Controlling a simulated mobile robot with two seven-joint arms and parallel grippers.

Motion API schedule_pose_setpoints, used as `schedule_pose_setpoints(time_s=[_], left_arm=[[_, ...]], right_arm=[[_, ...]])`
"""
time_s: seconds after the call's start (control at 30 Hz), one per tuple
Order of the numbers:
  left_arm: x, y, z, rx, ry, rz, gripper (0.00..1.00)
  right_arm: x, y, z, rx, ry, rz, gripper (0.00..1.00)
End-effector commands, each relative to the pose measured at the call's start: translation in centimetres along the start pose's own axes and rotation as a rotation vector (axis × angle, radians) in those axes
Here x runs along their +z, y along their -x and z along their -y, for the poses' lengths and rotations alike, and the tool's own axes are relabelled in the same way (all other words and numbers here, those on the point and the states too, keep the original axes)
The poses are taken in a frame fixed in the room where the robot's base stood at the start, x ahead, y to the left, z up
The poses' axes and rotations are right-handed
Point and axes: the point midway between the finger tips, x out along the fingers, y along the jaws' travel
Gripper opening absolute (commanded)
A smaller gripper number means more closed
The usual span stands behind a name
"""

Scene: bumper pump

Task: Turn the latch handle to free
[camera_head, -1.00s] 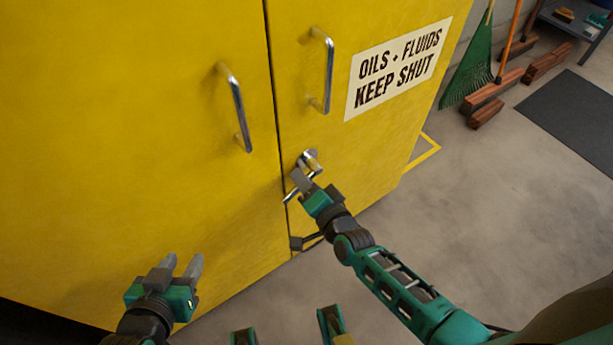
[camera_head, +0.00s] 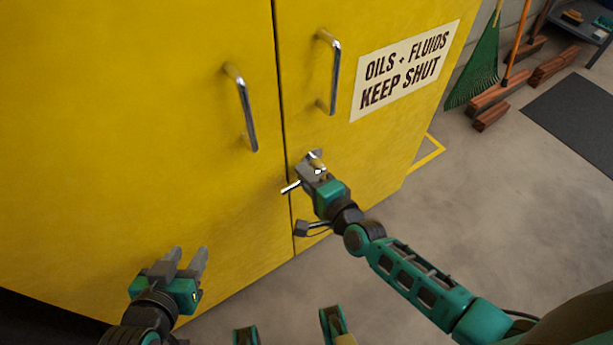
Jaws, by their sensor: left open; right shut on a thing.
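The latch handle (camera_head: 290,187) is a small silver lever on the right door of the yellow cabinet (camera_head: 150,130), below the long pull handles. Its tip sticks out to the lower left of my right gripper, across the door seam. My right gripper (camera_head: 307,172) is shut on the latch handle and covers most of it, including much of its mount. My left gripper (camera_head: 187,258) is open and empty, low in front of the left door, well apart from the latch.
Two vertical silver pull handles, the left (camera_head: 242,108) and the right (camera_head: 329,72), stand out above the latch. A sign (camera_head: 405,70) is on the right door. The floor (camera_head: 490,220) right of the cabinet is clear.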

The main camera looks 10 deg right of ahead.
Motion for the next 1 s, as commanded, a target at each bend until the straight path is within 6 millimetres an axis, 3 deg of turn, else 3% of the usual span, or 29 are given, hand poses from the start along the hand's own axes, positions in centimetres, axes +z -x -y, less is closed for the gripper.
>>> schedule_pose_setpoints(time_s=[0.3, 0.33, 0.5, 0.8, 1.0], left_arm=[[0.3, 0.1, 0.1, 0.0, -0.008, 0.006, 0.43], [0.3, 0.1, 0.1, 0.0, -0.008, 0.007, 0.43], [0.4, 0.1, 0.1, 0.001, -0.008, 0.009, 0.43], [0.3, 0.2, 0.1, 0.0, -0.008, 0.009, 0.43], [-0.4, 0.7, 0.0, 0.0, -0.004, 0.009, 0.43]], right_arm=[[0.1, 0.0, 0.0, 0.001, -0.011, 0.001, 0.0], [0.1, 0.0, 0.0, 0.001, -0.011, 0.001, 0.24], [0.1, 0.0, 0.0, 0.0, -0.009, 0.001, 0.39], [0.0, 0.3, 0.1, 0.0, -0.005, 0.0, 0.39], [0.0, 3.3, 0.1, 0.004, -0.005, 0.001, 0.39]])
